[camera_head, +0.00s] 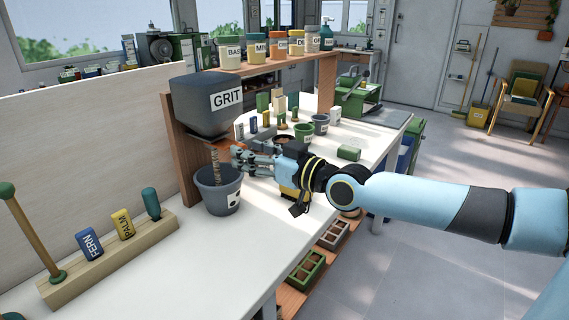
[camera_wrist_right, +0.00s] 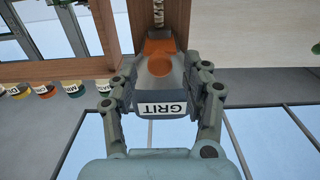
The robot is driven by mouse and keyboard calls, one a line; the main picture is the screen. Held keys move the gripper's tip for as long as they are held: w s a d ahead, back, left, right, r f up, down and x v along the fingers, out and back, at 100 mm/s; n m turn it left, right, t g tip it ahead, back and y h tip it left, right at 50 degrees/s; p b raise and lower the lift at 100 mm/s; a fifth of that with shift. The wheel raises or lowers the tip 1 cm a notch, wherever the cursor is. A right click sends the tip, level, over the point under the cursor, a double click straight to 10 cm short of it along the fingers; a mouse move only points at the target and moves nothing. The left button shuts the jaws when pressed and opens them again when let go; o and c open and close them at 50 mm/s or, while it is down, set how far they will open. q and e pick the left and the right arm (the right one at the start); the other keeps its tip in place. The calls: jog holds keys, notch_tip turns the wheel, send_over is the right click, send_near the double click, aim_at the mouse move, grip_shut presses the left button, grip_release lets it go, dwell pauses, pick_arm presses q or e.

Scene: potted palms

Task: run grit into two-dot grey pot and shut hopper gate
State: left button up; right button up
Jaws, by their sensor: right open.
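The grey hopper (camera_head: 206,104) labelled GRIT hangs on a wooden post. Its orange gate (camera_head: 226,142) is below it and also shows in the right wrist view (camera_wrist_right: 160,62). A speckled stream of grit (camera_head: 214,162) falls from the hopper into the grey pot (camera_head: 218,192), which stands upright on the white bench. Contact with the gate cannot be told. My left gripper is out of view.
A wooden rack (camera_head: 110,262) with FERN and PALM tags stands at front left. Small pots, including a green one (camera_head: 303,132), stand behind my right gripper. Labelled jars (camera_head: 257,49) line the shelf above. The bench front before the pot is clear.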

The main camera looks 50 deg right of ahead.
jog(key=s, duration=0.9)
jog(key=shift+d, duration=0.4)
jog(key=shift+c, duration=0.3)
